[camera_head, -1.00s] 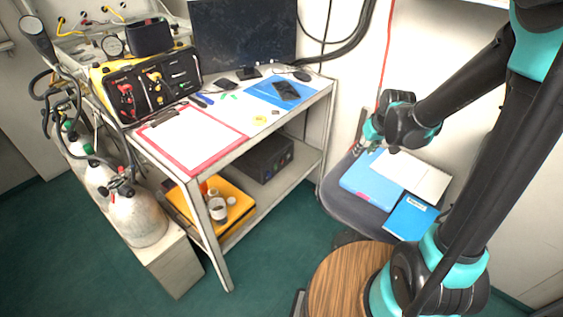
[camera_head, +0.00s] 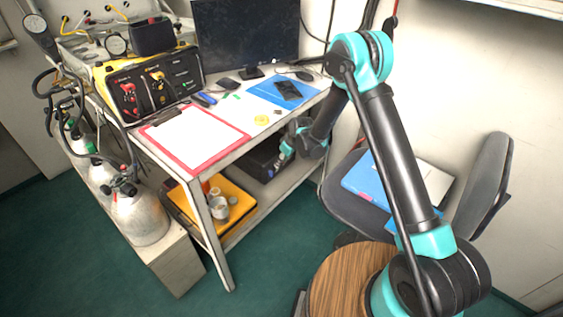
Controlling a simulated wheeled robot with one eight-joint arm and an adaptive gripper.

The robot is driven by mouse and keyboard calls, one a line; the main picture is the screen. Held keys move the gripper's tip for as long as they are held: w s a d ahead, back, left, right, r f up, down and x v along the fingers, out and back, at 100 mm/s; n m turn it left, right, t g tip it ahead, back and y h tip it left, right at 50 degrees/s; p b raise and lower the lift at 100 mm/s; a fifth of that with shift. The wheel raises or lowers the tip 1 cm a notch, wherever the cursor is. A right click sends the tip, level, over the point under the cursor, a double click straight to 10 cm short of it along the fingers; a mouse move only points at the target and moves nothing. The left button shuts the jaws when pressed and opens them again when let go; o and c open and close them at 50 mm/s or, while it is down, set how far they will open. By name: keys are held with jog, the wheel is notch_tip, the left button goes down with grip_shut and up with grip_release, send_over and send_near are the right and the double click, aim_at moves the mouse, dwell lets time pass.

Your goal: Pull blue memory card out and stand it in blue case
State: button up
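I cannot make out a blue memory card or a blue case for certain. A small blue item (camera_head: 207,98) lies on the table behind the clipboard, too small to identify. My gripper (camera_head: 284,157) is at the front right of the table, below the tabletop's front edge and in front of the lower shelf. It is small and partly merged with the dark box behind it, so its fingers do not show clearly. I see nothing held in it.
The table (camera_head: 247,148) carries a red-edged clipboard (camera_head: 190,141), a yellow ring (camera_head: 261,120), a blue mat (camera_head: 264,92) with a dark device (camera_head: 287,91), and a monitor (camera_head: 245,38). A chair (camera_head: 485,190) with blue folders (camera_head: 366,180) stands right. Gas cylinders (camera_head: 137,217) stand left.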

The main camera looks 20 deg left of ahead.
aim_at(269, 173)
jog(key=x, duration=1.2)
jog(key=shift+a+f, duration=0.15)
jog(key=shift+s, duration=0.1)
jog(key=c, duration=0.7)
grip_shut()
jog(key=shift+s+d, duration=0.35)
jog(key=shift+d, duration=0.45)
jog(key=shift+s+d, duration=0.3)
jog(key=shift+d, duration=0.55)
dwell(0.4)
